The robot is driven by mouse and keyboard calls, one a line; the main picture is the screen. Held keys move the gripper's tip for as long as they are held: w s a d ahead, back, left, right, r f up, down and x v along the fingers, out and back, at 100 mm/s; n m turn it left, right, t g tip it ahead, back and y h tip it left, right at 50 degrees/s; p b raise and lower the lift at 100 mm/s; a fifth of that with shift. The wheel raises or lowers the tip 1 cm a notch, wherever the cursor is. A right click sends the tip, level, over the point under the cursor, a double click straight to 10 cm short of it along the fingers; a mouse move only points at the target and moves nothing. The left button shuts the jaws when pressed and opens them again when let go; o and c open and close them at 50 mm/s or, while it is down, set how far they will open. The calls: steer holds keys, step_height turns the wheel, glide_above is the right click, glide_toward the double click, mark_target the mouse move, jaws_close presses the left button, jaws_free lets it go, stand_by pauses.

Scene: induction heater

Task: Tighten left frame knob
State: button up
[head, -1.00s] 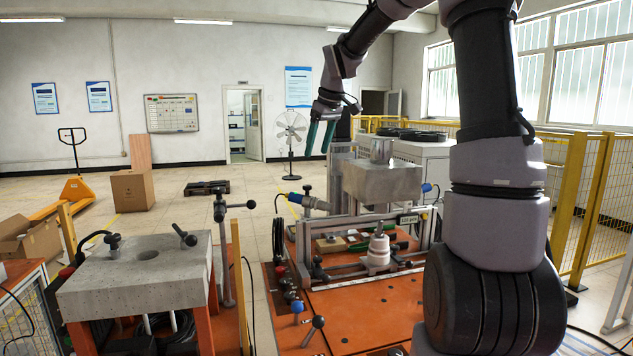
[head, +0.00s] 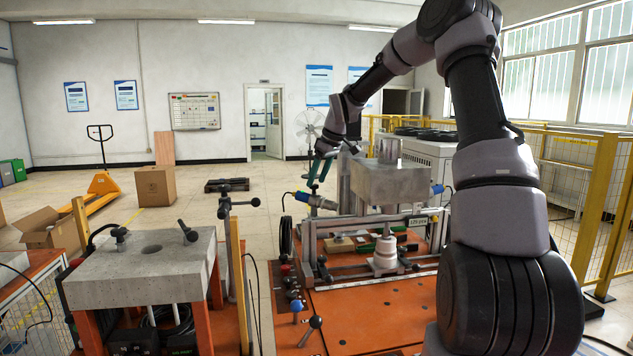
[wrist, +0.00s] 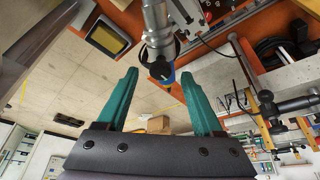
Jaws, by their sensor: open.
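My gripper (head: 319,178) has teal fingers and is open and empty. In the head view it hangs beside the left end of the heater frame, above a blue and silver cylinder (head: 314,201). In the wrist view my gripper (wrist: 158,77) points at a silver cylinder (wrist: 157,28) with a dark round end (wrist: 160,68) and a blue part; whether this end lies between the fingertips or beyond them I cannot tell. A small black knob (head: 322,268) sits low at the frame's left front, below and apart from my gripper. Which knob is the left frame knob is not certain.
A stand with a black T-handle (head: 225,207) and a concrete-topped table (head: 135,272) are to the left. Yellow fencing (head: 592,215) is at the right.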

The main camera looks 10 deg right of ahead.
steer(key=shift+w+a+f, duration=0.2)
steer(key=shift+f, duration=0.45)
jaws_close()
